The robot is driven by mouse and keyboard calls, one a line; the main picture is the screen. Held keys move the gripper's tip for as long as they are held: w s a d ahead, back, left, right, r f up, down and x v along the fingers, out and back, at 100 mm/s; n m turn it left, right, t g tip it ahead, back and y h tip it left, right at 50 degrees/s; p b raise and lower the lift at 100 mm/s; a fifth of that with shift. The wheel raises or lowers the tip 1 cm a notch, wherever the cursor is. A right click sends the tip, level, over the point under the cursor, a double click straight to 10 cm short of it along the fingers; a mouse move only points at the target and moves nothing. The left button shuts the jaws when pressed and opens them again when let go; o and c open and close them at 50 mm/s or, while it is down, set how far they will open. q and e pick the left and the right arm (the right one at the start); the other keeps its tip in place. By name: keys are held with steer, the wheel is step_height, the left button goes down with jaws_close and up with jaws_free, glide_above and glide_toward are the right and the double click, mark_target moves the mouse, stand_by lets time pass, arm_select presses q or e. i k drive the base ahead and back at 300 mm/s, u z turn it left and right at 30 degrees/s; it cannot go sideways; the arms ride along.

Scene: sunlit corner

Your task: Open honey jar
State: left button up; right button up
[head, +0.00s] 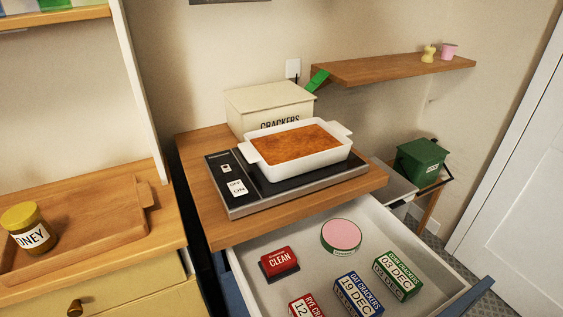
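The honey jar (30,230) stands upright at the far left of the head view, on a wooden board or tray (90,228) on the left counter. It has a yellow-gold lid (20,214) that sits on the jar, and a white label of which "ONEY" is readable. Neither of my grippers shows in the head view.
A white dish (300,168) of orange-brown food sits on a hot plate (240,208). Below it, an open drawer (385,222) holds several boxes and a round pink-topped tin (341,236). A crackers box (268,105) stands behind. A shelf (395,68) and green bin (422,160) are right.

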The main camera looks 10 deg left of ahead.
mark_target(39, 238)
steer(key=u, duration=0.85)
steer(key=k, duration=1.1)
steer(key=u, duration=0.6)
steer(key=i, duration=0.8)
steer(key=u, duration=0.7)
steer(key=k, duration=0.6)
steer(key=u, duration=0.85)
steer(key=i, duration=0.8)
steer(key=z, duration=0.95)
steer(key=i, duration=0.8)
steer(key=z, duration=0.85)
